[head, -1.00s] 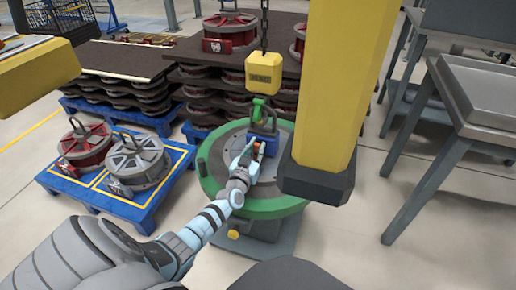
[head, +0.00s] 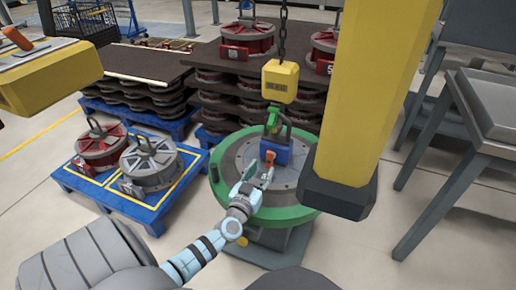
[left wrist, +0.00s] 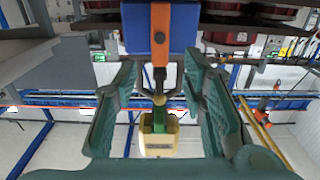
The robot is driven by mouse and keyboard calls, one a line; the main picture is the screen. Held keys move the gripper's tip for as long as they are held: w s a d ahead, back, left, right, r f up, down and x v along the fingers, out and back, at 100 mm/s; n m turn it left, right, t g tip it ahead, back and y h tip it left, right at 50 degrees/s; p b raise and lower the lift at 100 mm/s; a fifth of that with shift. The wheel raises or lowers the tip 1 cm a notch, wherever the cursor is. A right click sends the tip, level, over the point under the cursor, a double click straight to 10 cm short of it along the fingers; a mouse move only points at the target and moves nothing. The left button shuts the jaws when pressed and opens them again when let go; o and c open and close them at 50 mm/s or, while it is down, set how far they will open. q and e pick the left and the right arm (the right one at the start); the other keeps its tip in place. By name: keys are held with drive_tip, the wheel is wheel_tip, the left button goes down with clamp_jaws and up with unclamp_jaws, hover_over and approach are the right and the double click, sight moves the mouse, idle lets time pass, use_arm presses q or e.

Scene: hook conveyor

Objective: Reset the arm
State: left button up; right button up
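My left gripper (head: 256,183) is over the green-rimmed round table (head: 285,214), just in front of a blue block with an orange part (head: 268,158). In the left wrist view its two green fingers (left wrist: 165,105) are spread apart with nothing between them touching both. The blue block (left wrist: 160,28) with its orange strip shows just beyond the fingertips. A green hook (head: 273,122) hangs at the block's top under a yellow hoist block (head: 281,80) on a chain. My right gripper is not in view.
A thick yellow column (head: 372,90) stands right of the round table. A blue pallet (head: 150,215) at left holds a red and a grey wheel-like part. Stacked wheels stand behind. A grey metal table (head: 470,130) is at right.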

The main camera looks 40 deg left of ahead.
use_arm(q)
drive_tip(key=shift+v, duration=2)
